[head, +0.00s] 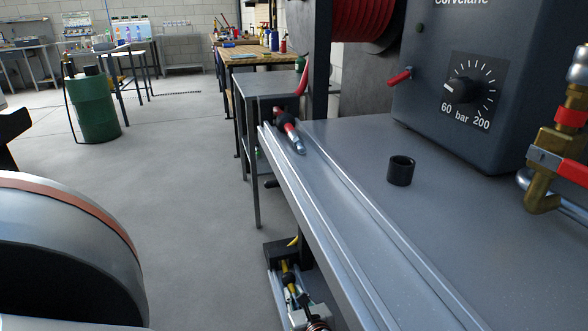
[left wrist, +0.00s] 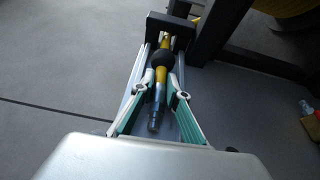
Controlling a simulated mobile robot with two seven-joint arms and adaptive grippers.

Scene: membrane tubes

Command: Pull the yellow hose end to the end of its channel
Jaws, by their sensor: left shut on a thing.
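The yellow hose end (left wrist: 161,74) lies in a channel (left wrist: 138,92) with pale metal rails. It has a dark round collar and a metal tip that points toward my left wrist camera. A black block (left wrist: 171,32) stands at the far end of the channel, and the hose comes through it. My left gripper (left wrist: 164,88) has its green-sided fingers on both sides of the hose end and is shut on it just below the collar. In the head view the yellow hose (head: 286,266) and my left gripper (head: 296,298) show low beside the bench, partly cut off. My right gripper is not in view.
A grey bench (head: 345,195) with a railed edge stands right of the channel. On it are a red hose end (head: 289,135), a black cup (head: 401,171) and a dark box with a pressure dial (head: 470,90). Open floor (head: 190,190) lies to the left.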

